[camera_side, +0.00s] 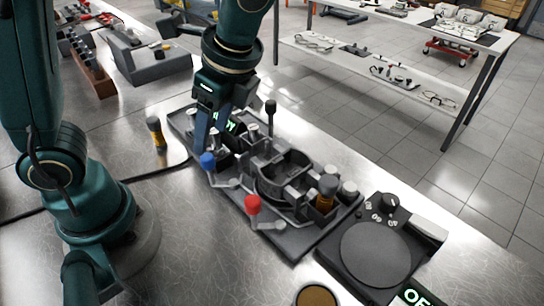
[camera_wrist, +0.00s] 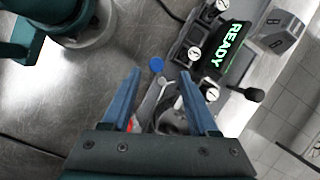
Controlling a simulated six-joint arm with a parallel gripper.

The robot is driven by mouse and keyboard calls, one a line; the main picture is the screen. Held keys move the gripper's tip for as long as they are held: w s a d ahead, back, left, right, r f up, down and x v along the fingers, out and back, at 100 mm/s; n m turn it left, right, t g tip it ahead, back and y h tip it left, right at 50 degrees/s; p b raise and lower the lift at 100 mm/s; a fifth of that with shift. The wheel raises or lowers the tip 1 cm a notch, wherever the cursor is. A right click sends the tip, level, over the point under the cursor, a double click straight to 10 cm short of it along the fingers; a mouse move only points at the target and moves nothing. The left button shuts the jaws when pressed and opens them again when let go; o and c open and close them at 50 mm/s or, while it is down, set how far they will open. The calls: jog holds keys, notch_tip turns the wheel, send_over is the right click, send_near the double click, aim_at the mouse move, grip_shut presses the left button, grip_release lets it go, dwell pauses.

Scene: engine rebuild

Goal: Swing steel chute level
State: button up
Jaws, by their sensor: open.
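My gripper (camera_side: 208,135) points down over the left part of a dark fixture plate (camera_side: 292,245). Its two blue fingers are apart with nothing held between them; they also show in the wrist view (camera_wrist: 160,74). A blue-knobbed lever (camera_side: 207,161) stands just beside the fingers. In the wrist view its blue knob (camera_wrist: 156,64) appears between the fingertips. A red-knobbed lever (camera_side: 253,205) with a steel arm stands nearer the front edge. I cannot tell which steel part is the chute, or its tilt; fingers and fixture walls hide some parts.
A lit READY display (camera_wrist: 231,45) is beside the small dials. A black-knobbed stick (camera_side: 270,106) rises behind. A dark scale-like unit with a round plate (camera_side: 376,254) stands at right.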

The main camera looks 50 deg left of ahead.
aim_at(208, 157)
jog(key=shift+s+d+f, duration=0.1)
jog(key=shift+d+f, duration=0.05)
jog(key=shift+f, duration=0.45)
jog(key=shift+x, duration=2.35)
grip_shut()
